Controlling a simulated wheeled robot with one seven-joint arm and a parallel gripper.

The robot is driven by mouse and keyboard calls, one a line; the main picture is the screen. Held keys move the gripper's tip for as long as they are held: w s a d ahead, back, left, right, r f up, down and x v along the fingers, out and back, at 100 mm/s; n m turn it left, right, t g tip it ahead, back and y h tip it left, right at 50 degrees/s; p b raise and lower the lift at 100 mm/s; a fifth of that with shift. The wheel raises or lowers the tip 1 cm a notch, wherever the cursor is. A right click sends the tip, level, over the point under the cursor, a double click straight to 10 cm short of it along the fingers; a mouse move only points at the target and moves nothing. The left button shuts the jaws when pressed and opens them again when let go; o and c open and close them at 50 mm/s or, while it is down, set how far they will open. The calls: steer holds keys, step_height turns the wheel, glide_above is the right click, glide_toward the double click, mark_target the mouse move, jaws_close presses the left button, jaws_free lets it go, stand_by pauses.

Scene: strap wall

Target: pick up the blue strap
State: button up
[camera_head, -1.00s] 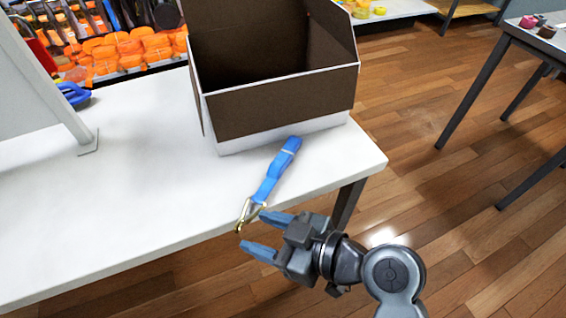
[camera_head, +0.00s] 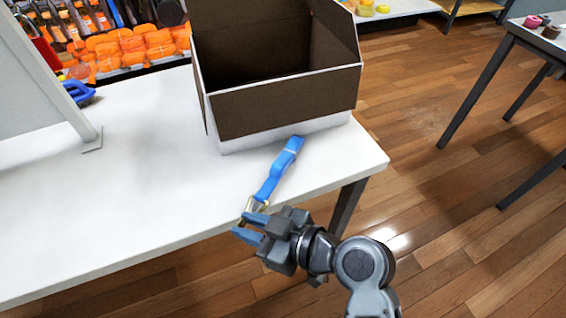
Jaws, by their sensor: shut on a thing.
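The blue strap (camera_head: 279,171) lies on the white table in front of the box, running from the box's front down toward the table's near edge. Its metal hook (camera_head: 253,209) is at the lower left end, at the table edge. My gripper (camera_head: 249,225) is at that end, its blue fingers shut on the strap's hook. The fingers partly cover the hook. The strap's blue webbing still rests on the table.
A brown and white open box (camera_head: 283,110) stands on the white table (camera_head: 130,190) just behind the strap. A pale upright panel (camera_head: 40,85) stands at the left, with a blue item (camera_head: 79,92) behind it. The table's left front is clear.

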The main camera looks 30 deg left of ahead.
jaws_close()
steer(key=shift+r, duration=0.1)
steer(key=d+r+b, duration=0.1)
steer(key=d, duration=3.1)
steer(key=shift+s+r, duration=0.15)
steer(key=shift+s, duration=0.25)
